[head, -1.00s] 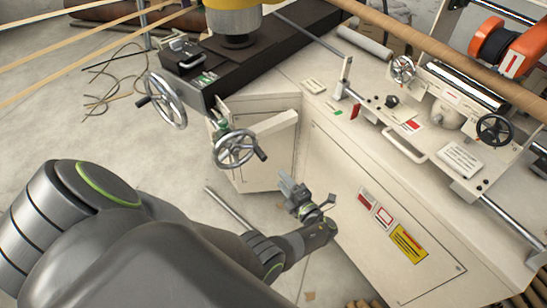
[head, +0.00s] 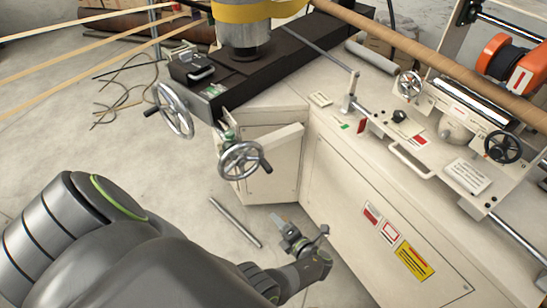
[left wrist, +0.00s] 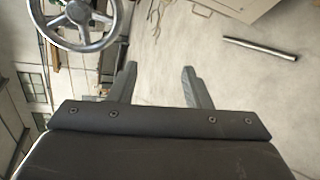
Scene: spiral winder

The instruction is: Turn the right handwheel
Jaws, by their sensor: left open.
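Two silver spoked handwheels sit at the left end of the machine. The right one of this pair (head: 240,160) has a dark handle on its right side; the left one (head: 173,111) is further back. A black handwheel (head: 503,147) is at the far right on the carriage. My left gripper (head: 300,230) is open and empty, below and right of the right silver wheel and apart from it. In the left wrist view its two fingers (left wrist: 160,84) stand apart with nothing between them. A silver spoked wheel (left wrist: 83,12) shows at the upper left there. My right gripper is not visible.
The pale cabinet (head: 345,205) with warning labels stands right of my left gripper. A metal rod (head: 236,223) lies on the floor; it also shows in the left wrist view (left wrist: 260,47). A small silver handwheel (head: 410,84) is on the carriage. Floor left of the machine is mostly open.

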